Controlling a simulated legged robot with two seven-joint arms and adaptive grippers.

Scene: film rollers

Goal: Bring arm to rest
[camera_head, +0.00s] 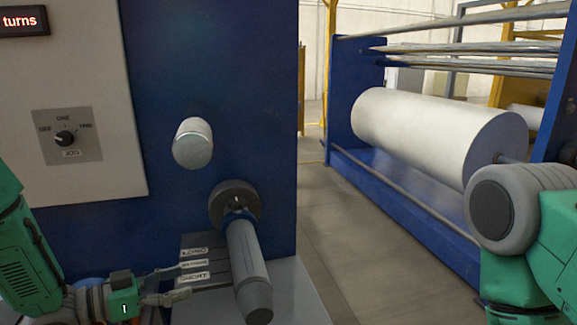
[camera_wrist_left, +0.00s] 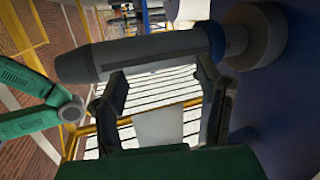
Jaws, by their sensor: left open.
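My left gripper (camera_head: 180,285) is low in the head view, left of a grey roller with a dark tip (camera_head: 246,262). In the left wrist view the gripper's two fingers (camera_wrist_left: 160,92) are spread apart with nothing between them. The grey roller (camera_wrist_left: 145,55) crosses just beyond the fingertips there; whether they touch it I cannot tell. It has a blue collar and sits on a dark round hub (camera_head: 222,197) on the blue panel. My right arm (camera_head: 530,215) shows at the right edge of the head view; its gripper is out of view.
A silver knob (camera_head: 193,143) sticks out of the blue panel (camera_head: 225,60) above the hub. A selector dial (camera_head: 66,138) is at left. Strips labelled LONG and SHORT (camera_head: 200,264) lie beside the roller. A large white film roll (camera_head: 425,132) stands beyond open floor (camera_head: 345,235).

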